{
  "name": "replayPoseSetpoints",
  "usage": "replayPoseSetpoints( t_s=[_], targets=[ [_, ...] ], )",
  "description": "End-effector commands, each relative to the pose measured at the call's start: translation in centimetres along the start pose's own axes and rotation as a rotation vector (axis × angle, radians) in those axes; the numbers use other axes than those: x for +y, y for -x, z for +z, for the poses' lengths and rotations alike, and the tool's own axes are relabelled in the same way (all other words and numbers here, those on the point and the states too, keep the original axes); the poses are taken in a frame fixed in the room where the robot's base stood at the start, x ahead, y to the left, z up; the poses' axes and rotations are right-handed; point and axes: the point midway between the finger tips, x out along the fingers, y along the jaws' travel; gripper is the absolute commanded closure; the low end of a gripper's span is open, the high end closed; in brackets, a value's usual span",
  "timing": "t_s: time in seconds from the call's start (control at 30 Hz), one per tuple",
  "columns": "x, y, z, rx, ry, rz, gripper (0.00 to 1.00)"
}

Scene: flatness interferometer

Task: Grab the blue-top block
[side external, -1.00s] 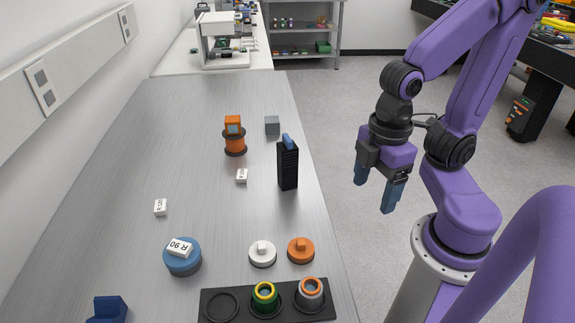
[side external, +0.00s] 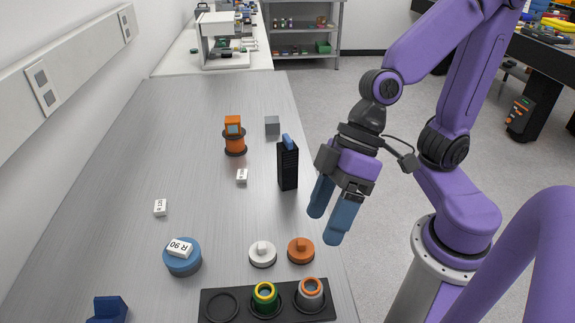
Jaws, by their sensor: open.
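A tall black block (side external: 288,167) with a small blue piece on its top stands upright near the right edge of the grey table. My gripper (side external: 328,222) has two blue fingers pointing down, spread apart with nothing between them. It shows to the right of and nearer the camera than the black block, apart from it. The fingers appear over or just beyond the table's right edge; their exact height is hard to tell.
An orange spool-like part (side external: 234,140) and a grey cube (side external: 272,125) stand behind the block. A white-knobbed disc (side external: 263,253), an orange-knobbed disc (side external: 301,250), a black holder (side external: 212,314) and a blue cylinder (side external: 182,259) are nearer. The table's left middle is mostly clear.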

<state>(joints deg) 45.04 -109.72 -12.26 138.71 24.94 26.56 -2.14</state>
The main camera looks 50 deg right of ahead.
Motion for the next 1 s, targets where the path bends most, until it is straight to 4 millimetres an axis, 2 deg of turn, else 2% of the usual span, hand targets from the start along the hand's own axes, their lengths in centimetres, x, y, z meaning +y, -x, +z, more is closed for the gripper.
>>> replayPoseSetpoints(
  t_s=[0.13, 0.27, 0.4, 0.5, 0.67, 0.8, 0.9, 1.0],
  targets=[
    [0.6, -2.1, -3.6, 0.173, -0.15, -0.001, 0.23],
    [2.6, -3.2, -6.5, 0.335, -0.284, 0.05, 0.23],
    [6.1, -3.7, -8.7, 0.503, -0.421, 0.16, 0.23],
    [9.2, -3.5, -9.5, 0.619, -0.506, 0.273, 0.23],
    [14.4, -2.0, -9.3, 0.791, -0.613, 0.508, 0.23],
    [18.4, 0.5, -7.8, 0.923, -0.663, 0.759, 0.23],
    [20.5, 2.8, -6.3, 1.0, -0.671, 0.948, 0.23],
    [21.7, 5.0, -4.9, 1.059, -0.658, 1.121, 0.23]
  ],
)
